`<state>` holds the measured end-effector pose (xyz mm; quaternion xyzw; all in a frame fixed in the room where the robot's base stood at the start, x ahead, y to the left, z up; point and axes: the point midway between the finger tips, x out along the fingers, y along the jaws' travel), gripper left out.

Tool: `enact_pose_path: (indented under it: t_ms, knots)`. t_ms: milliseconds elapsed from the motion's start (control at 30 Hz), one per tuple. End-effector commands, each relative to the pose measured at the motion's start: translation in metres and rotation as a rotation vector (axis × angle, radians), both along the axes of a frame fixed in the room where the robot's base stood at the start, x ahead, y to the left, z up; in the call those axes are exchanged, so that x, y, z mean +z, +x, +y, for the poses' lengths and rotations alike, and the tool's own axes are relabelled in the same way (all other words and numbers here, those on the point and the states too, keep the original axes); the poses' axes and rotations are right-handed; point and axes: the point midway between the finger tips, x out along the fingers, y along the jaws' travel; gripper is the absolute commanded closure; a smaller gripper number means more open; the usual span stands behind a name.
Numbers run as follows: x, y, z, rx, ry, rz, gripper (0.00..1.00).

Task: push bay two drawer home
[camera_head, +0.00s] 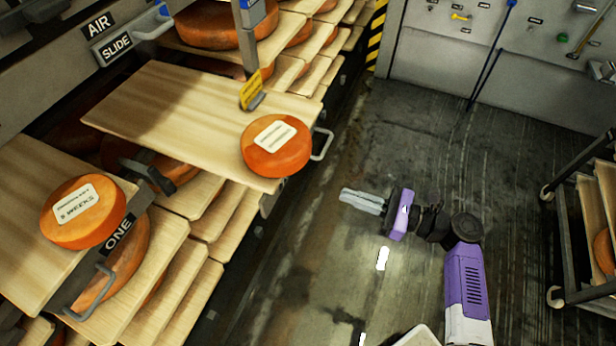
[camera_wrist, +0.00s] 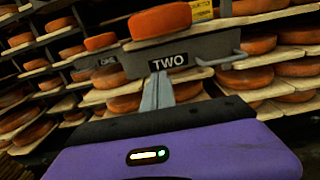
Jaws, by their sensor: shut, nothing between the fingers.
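The bay two drawer (camera_head: 180,105) is a pale wooden board that sticks out from the rack in the head view. An orange cheese wheel (camera_head: 276,146) with a white label sits near its front end. Its grey front (camera_wrist: 130,63), marked TWO, faces me in the wrist view, with a bar handle (camera_wrist: 222,59) to the right of the label. My gripper (camera_head: 345,197) is shut and empty, right of and apart from the drawer front in the head view. In the wrist view its fingers (camera_wrist: 158,85) point at the front just below the TWO label.
The bay one board (camera_head: 30,170) with its cheese wheel (camera_head: 82,212) also sticks out at the left. A yellow tag (camera_head: 250,90) stands by the bay two board. A wheeled cart (camera_head: 566,250) is at the right. The dark floor (camera_head: 440,120) between is clear.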

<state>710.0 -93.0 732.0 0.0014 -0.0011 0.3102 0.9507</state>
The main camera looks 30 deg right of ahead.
Motion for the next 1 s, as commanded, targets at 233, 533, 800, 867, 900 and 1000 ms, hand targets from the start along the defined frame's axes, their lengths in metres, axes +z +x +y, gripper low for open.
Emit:
enact_pose_path:
  t_ms: [233,533,800,867,900,1000]
  knots:
    - [0.000,0.027,0.019,0.002,-0.001,0.001,1.00]
    - [-0.001,0.074,0.054,0.001,-0.003,0.000,1.00]
    - [-0.001,0.105,0.076,-0.001,-0.003,0.001,1.00]
    - [-0.001,0.108,0.078,-0.002,-0.003,0.001,1.00]
    - [-0.001,0.110,0.079,-0.002,-0.003,0.001,1.00]
    - [0.000,0.112,0.081,-0.002,-0.003,0.001,1.00]
